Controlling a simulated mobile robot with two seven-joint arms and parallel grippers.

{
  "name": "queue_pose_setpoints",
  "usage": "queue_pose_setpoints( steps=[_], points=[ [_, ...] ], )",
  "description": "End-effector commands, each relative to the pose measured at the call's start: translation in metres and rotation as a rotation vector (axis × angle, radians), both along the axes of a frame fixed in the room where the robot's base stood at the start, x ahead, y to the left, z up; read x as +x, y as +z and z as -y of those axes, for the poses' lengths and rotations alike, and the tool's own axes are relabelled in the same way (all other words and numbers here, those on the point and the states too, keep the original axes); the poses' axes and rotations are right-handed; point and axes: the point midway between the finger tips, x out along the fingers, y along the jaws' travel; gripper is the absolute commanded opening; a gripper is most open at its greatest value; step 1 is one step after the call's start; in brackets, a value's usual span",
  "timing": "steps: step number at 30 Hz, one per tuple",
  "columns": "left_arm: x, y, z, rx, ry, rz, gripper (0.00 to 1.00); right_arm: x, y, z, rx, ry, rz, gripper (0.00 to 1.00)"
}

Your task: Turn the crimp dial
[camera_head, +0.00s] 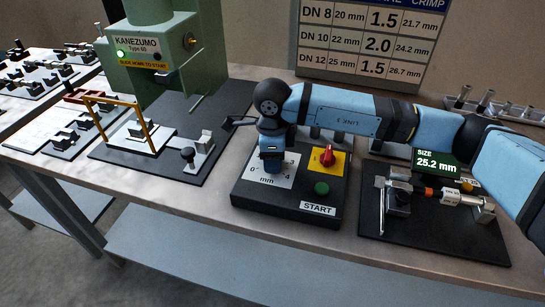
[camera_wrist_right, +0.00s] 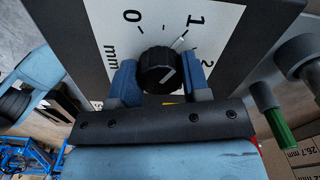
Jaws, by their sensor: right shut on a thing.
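The crimp dial is a black ribbed knob (camera_wrist_right: 157,69) with a white pointer line, seen in the right wrist view on a white scale plate marked 0, 1, 2 and mm. My right gripper (camera_wrist_right: 160,82) is shut on the knob, one blue finger on each side. In the head view the right gripper (camera_head: 272,162) points down over the scale plate (camera_head: 286,180) and hides the knob. My left gripper is not in view.
The dark control box (camera_head: 285,213) also carries a red knob (camera_head: 327,156) on yellow and a green START button (camera_head: 321,188). A green press (camera_head: 160,50) stands left. A gauge fixture right has a display (camera_head: 437,163) reading 25.2 mm. A crimp chart (camera_head: 362,40) stands behind.

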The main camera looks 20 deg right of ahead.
Motion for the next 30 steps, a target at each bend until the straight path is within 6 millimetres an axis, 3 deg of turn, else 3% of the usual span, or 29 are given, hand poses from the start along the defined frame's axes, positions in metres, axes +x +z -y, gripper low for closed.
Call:
queue_pose_setpoints(
  steps=[1,4,16,30],
  points=[
    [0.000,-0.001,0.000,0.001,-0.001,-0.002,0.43,0.000,0.001,0.000,0.002,-0.001,0.002,0.45],
    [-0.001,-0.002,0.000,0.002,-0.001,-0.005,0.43,0.000,0.001,0.000,0.001,-0.001,0.001,0.68],
    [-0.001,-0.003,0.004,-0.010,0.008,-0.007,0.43,0.001,0.009,0.000,0.000,-0.001,0.002,0.69],
    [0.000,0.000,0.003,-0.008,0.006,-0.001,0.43,0.001,0.107,0.000,0.001,0.000,0.004,0.69]
  ],
)
